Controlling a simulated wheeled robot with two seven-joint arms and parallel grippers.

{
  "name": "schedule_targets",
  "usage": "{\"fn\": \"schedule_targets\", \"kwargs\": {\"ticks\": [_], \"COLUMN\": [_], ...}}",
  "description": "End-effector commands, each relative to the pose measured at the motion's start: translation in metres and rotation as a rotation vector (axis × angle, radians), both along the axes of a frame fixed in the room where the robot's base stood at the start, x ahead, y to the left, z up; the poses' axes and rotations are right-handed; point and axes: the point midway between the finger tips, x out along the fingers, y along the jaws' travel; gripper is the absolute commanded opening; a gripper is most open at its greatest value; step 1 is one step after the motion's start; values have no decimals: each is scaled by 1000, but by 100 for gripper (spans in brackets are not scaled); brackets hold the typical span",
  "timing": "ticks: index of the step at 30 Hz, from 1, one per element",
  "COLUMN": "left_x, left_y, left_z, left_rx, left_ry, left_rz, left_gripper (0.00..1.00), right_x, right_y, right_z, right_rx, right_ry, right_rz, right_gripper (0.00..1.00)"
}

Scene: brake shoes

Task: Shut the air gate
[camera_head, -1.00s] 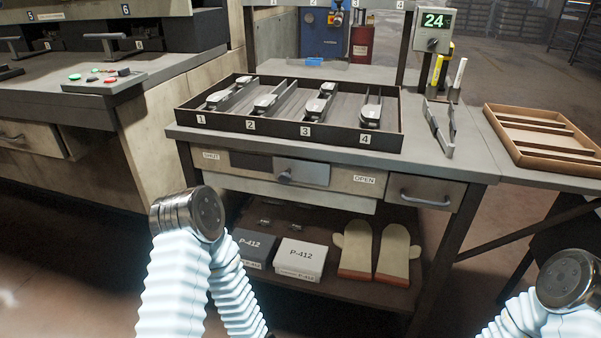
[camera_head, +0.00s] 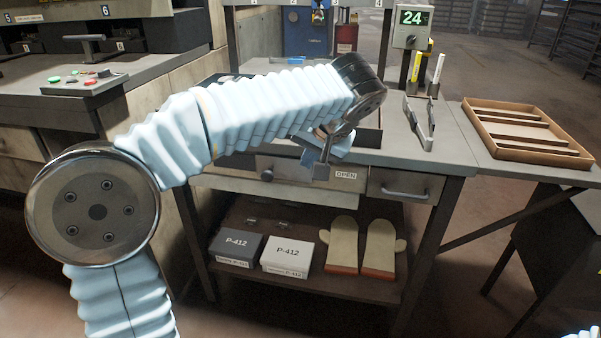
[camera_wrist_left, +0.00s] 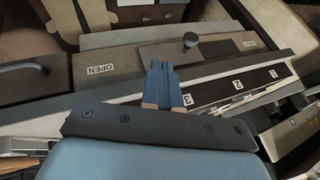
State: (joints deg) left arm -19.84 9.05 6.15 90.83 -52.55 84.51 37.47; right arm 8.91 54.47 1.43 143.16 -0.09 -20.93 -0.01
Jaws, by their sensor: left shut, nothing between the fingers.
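The air gate is a grey sliding plate (camera_head: 286,166) with a round knob (camera_head: 267,174) in the front panel of the bench. The knob also shows in the left wrist view (camera_wrist_left: 190,40), between the OPEN label (camera_wrist_left: 100,69) and the SHUT label (camera_wrist_left: 249,44). In the head view my arm hides the SHUT label; the OPEN label (camera_head: 345,175) is to the right of the plate. My left gripper (camera_head: 309,166) is shut and empty, near the panel on the OPEN side of the knob. Its blue fingers (camera_wrist_left: 161,68) lie together, apart from the knob. My right gripper is out of view.
The numbered tray (camera_wrist_left: 222,92) on the bench top is mostly behind my left arm in the head view. A drawer handle (camera_head: 405,195) is to the right of the panel. Boxes (camera_head: 287,257) and mitts (camera_head: 362,247) rest on the shelf below.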

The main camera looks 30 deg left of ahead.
Motion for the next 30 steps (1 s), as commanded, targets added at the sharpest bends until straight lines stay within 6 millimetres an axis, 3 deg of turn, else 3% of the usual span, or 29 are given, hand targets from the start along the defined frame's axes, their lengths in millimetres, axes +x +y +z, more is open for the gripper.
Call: {"fn": "schedule_targets", "kwargs": {"ticks": [2,5,18,24,30], "left_x": [-3,0,30,28,27], "left_y": [5,10,50,79,88], "left_z": [6,-3,-78,-80,-82], "left_rx": [8,10,9,7,7], "left_ry": [-10,-9,-3,-6,-6], "left_rz": [19,22,18,19,17], "left_gripper": [0,0,0,0,0], "right_x": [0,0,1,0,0], "right_y": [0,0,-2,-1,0], "right_z": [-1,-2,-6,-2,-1], "right_rx": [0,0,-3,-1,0], "right_ry": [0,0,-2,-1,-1], "right_rz": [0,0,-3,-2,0], "right_gripper": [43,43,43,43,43]}}
